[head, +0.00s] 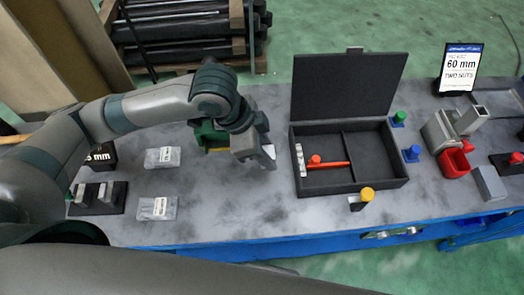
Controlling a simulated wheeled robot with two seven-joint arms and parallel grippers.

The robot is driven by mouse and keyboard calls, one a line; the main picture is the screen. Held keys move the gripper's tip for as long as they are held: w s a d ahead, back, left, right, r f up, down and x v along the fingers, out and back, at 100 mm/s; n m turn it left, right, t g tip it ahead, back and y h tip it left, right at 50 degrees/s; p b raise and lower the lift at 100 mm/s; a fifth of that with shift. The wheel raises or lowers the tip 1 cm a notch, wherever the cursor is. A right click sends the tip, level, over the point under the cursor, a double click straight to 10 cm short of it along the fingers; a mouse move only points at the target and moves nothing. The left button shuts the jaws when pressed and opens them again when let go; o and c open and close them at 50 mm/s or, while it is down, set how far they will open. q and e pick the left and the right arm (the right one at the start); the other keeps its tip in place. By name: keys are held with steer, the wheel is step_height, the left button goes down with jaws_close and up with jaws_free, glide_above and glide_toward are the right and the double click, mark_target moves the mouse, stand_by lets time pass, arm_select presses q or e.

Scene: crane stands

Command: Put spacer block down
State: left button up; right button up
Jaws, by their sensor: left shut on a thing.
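My left gripper (266,160) hangs over the grey speckled bench top (235,205), left of an open black case (344,188). It is shut on a small grey piece, apparently the spacer block, mostly hidden by the fingers. I cannot tell whether the piece touches the bench. A black rack (112,206) at the left holds pale grey blocks (91,194). My right gripper is not in view.
Two clear labelled packets (162,157) (157,208) lie left of the gripper. The case holds an orange-red tool (326,164) and silver pieces (301,160). A yellow-topped piece (366,195) stands at its front. A "60 mm" sign (460,68) stands right. Bench is clear below the gripper.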

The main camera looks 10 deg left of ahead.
arm_select(q)
steer(key=w, duration=0.1)
steer(key=w+a+f, duration=0.1)
steer(key=w+f, duration=0.1)
steer(key=shift+w+a+f+p, duration=0.1)
steer(key=shift+a+p, duration=0.2)
steer(key=shift+a, duration=0.1)
step_height(320, 180, down, 3)
steer(key=shift+f+p, duration=0.2)
steer(key=shift+p, duration=0.45)
steer(key=shift+f, duration=0.3)
steer(key=o, duration=1.2)
steer(key=shift+f, duration=0.15)
steer(key=shift+c, duration=0.2)
